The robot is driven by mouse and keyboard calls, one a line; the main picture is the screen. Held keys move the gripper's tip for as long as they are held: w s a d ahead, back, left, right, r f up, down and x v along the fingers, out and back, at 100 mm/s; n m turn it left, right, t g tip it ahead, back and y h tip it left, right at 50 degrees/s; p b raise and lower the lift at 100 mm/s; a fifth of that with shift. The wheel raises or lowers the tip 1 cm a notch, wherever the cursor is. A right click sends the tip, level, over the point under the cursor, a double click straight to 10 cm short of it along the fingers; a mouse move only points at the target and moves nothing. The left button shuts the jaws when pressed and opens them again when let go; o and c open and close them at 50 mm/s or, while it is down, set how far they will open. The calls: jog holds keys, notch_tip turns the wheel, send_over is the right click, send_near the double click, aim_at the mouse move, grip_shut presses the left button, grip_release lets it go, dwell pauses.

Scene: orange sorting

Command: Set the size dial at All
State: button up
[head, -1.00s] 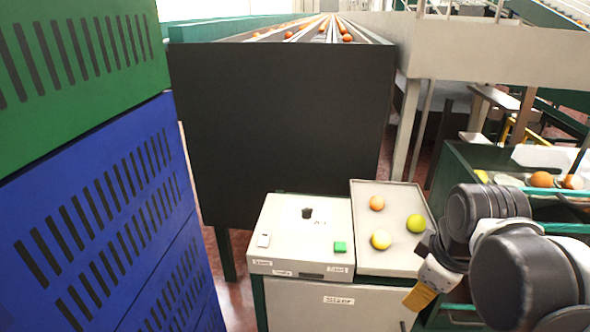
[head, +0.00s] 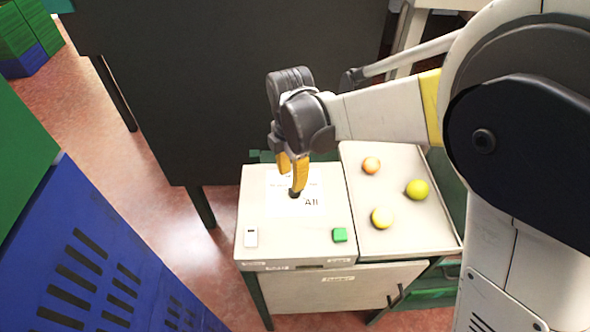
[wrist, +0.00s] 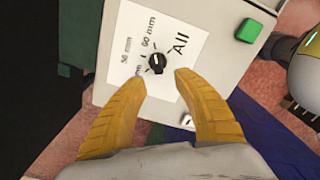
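The size dial (head: 294,194) is a small black knob on a white label plate, on top of the pale control box (head: 262,222). In the wrist view the dial (wrist: 156,61) has "All" to its right, "60 mm" above and another mm mark to its left; a further mark is partly hidden by a finger. I cannot tell which mark its pointer faces. My gripper (head: 292,172) hangs over the dial with its yellow fingers pointing down. In the wrist view my gripper (wrist: 161,76) is open, its fingertips apart on either side just short of the dial, with nothing between them.
A green button (head: 340,235) and a white switch (head: 251,237) sit on the box's front part. A tray (head: 440,228) with several fruits adjoins on the right. Blue crates (head: 90,270) stand at left, and a dark machine panel (head: 200,90) rises behind.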

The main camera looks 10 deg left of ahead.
aim_at(291, 189)
notch_tip(291, 189, down, 6)
jog(key=shift+w+r+b, duration=0.1)
jog(key=shift+w+b, duration=0.05)
jog(key=shift+b, duration=0.35)
grip_shut()
